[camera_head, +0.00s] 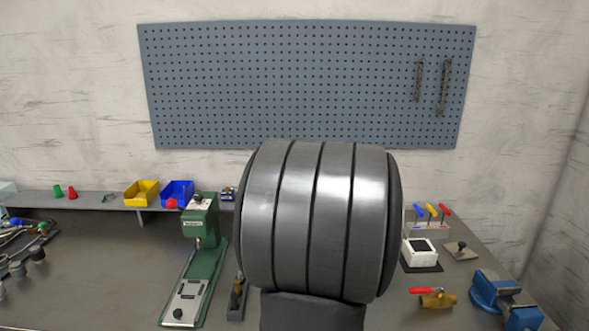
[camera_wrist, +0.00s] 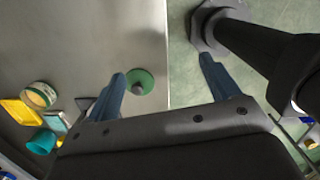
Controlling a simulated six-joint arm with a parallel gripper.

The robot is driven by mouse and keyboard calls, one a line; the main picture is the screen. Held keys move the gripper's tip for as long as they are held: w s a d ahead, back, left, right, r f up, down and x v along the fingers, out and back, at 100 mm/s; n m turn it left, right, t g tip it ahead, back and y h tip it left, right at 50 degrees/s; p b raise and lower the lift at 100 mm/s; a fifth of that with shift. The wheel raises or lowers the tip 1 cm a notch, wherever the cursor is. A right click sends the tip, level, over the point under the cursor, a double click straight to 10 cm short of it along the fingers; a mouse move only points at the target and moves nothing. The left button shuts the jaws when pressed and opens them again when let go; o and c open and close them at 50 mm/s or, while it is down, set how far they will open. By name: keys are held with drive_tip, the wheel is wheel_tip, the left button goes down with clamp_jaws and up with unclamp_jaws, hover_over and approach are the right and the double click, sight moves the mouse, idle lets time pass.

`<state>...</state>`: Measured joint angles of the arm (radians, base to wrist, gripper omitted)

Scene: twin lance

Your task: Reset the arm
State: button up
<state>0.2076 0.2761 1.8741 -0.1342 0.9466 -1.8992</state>
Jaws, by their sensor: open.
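My gripper (camera_wrist: 162,68) shows in the wrist view, with two blue fingers spread wide apart and nothing between them. It points down over the edge of a grey surface (camera_wrist: 148,25), with greenish floor (camera_wrist: 182,88) beyond it. In the head view, a large grey banded cylinder, which looks like part of my arm, fills the lower middle. It hides the bench behind it, and my gripper is not visible there.
A green disc (camera_wrist: 140,82) lies near the left finger. Yellow (camera_wrist: 22,113) and teal (camera_wrist: 42,141) items sit farther left. In the head view, a green press (camera_head: 200,225) stands left of the cylinder; a white device (camera_head: 419,251) and blue vise (camera_head: 497,291) stand right.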

drive_tip(key=w+d+r, duration=0.1)
drive_tip(key=w+r, duration=0.1)
drive_tip(key=w, duration=0.8)
drive_tip(key=w+r, duration=0.3)
drive_tip(key=w, duration=0.6)
drive_tip(key=w+a+f, duration=0.3)
drive_tip(key=w+a, duration=0.2)
drive_tip(key=w, duration=0.3)
idle(0.8)
